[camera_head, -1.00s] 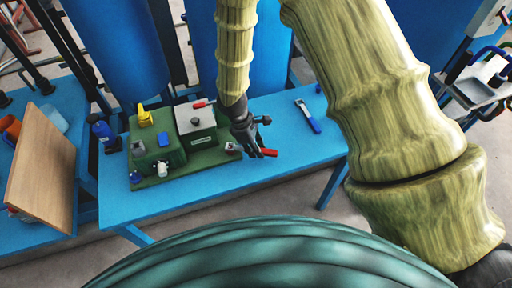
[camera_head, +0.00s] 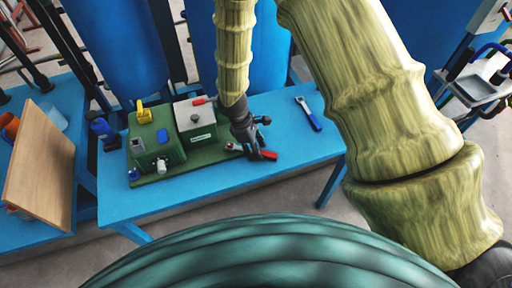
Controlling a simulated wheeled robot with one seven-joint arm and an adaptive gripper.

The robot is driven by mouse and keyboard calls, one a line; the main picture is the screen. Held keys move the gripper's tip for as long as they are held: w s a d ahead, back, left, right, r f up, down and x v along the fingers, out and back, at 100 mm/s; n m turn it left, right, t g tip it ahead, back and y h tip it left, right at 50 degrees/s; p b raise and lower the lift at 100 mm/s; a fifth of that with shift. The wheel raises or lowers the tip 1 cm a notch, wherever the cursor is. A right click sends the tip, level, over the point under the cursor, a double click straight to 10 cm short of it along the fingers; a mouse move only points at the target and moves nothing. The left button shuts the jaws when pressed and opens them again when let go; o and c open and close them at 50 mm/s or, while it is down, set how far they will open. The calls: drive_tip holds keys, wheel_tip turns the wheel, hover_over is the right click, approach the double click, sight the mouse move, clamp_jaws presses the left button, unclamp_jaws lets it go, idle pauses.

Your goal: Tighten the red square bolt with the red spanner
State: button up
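My gripper (camera_head: 255,147) is low over the blue table, just right of the green base plate. It appears shut on the red spanner (camera_head: 268,155), whose red handle sticks out to the right of the fingers. The spanner's head points left, toward the plate's right end, and is partly hidden by the fingers. A small red spot (camera_head: 229,146) shows at that end; it may be the red square bolt, but it is too small to be sure. I cannot tell whether the spanner's jaw is around it or beside it.
A blue-handled spanner (camera_head: 308,114) lies on the blue table (camera_head: 290,150) to the right. The green autoclave unit (camera_head: 158,140), with a yellow part (camera_head: 144,113) and a grey-topped box (camera_head: 196,118), stands to the left. A blue bottle (camera_head: 101,129) stands at its far left.

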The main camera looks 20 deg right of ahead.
idle(0.3)
drive_tip(key=v, duration=1.2)
drive_tip(key=shift+d, duration=0.1)
